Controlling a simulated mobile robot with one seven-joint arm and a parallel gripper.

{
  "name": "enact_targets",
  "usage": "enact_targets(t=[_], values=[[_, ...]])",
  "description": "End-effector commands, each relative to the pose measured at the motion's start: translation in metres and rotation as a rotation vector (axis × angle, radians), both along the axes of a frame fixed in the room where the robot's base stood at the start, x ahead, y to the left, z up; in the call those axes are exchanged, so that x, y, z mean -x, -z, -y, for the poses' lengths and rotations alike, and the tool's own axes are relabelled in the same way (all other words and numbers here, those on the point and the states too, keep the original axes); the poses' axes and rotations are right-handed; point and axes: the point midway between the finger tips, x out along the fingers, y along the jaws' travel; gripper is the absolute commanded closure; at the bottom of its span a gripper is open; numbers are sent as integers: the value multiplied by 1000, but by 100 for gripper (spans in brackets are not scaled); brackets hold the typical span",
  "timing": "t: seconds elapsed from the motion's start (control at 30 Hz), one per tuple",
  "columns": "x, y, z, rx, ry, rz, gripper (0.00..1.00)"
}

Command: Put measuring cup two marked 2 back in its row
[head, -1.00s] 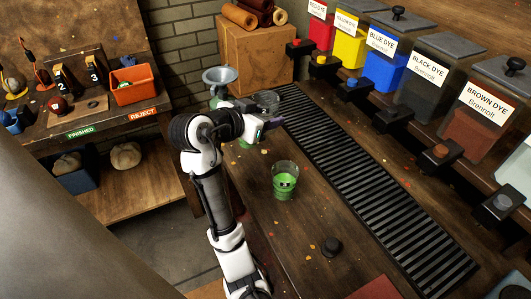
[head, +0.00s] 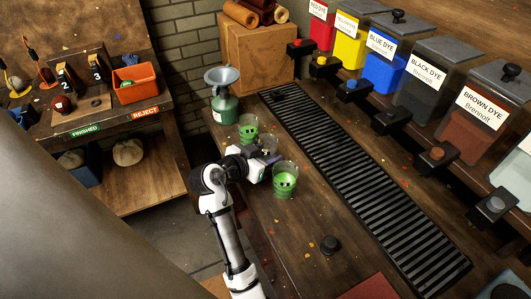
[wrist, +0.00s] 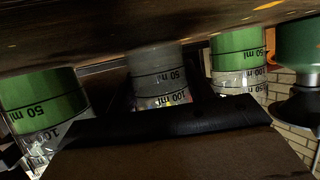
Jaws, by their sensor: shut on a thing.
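The wrist view, which is upside down, shows this held cup (wrist: 160,75) in the middle, with 50 ml and 100 ml marks. One green cup (head: 285,182) stands nearer the front, and another green cup (head: 248,128) stands behind. They also show in the wrist view at left (wrist: 45,103) and right (wrist: 238,55). The three cups form a rough line. I cannot read a number on the held cup, nor tell whether its base touches the table.
A green bottle with a grey funnel (head: 222,95) stands behind the cups. A dark slatted grate (head: 350,180) runs along their right, below the dye containers. A black knob (head: 330,245) sits on the table in front.

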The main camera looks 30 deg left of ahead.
Motion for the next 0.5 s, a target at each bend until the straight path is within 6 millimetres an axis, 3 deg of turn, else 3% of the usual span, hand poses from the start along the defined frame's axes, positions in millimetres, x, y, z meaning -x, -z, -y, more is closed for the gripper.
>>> enact_targets(t=[0.2, 0.23, 0.37, 0.5], values=[[0, 4, 0, 0, 0, 0, 73], [0, 2, 0, 0, 0, 0, 44], [0, 2, 0, 0, 0, 0, 27], [0, 2, 0, 0, 0, 0, 26]])
